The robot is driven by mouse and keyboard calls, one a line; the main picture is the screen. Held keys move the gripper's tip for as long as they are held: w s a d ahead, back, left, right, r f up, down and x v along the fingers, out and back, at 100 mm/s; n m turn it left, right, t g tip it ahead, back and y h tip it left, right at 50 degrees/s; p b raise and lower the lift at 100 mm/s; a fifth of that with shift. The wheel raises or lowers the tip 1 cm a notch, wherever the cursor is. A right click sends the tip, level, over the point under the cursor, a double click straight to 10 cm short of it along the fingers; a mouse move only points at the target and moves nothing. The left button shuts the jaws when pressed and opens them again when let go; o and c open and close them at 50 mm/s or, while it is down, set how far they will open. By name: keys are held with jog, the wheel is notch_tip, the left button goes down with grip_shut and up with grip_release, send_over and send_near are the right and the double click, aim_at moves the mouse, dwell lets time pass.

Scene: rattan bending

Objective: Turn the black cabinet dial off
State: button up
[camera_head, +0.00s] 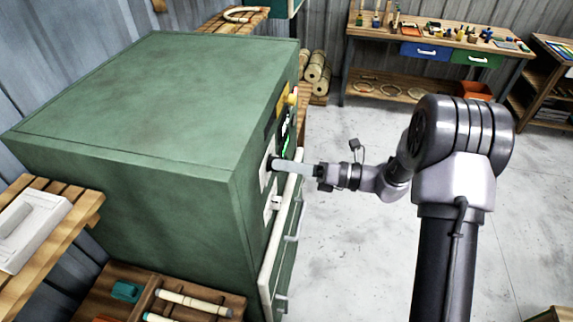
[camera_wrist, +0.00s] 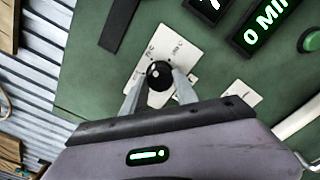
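The black cabinet dial (camera_wrist: 160,75) is a round glossy knob on a white label plate (camera_wrist: 178,48) on the green cabinet's front. The print on the plate is too small to read. My gripper (camera_wrist: 160,84) has one finger on each side of the dial, and both fingers appear to touch it. In the head view my gripper (camera_head: 290,166) reaches the cabinet front from the right, and the dial (camera_head: 271,163) shows as a dark spot at the fingertips. The green cabinet (camera_head: 160,100) stands at the left.
A lit green display (camera_wrist: 268,22) and a green button (camera_wrist: 310,40) sit beside the dial plate. A workbench (camera_head: 440,40) stands at the back. The grey floor (camera_head: 340,240) right of the cabinet is open.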

grip_shut()
jog(key=n+b, duration=2.3)
jog(key=b, duration=0.5)
jog(key=shift+n, duration=0.4)
jog(key=shift+b, duration=0.45)
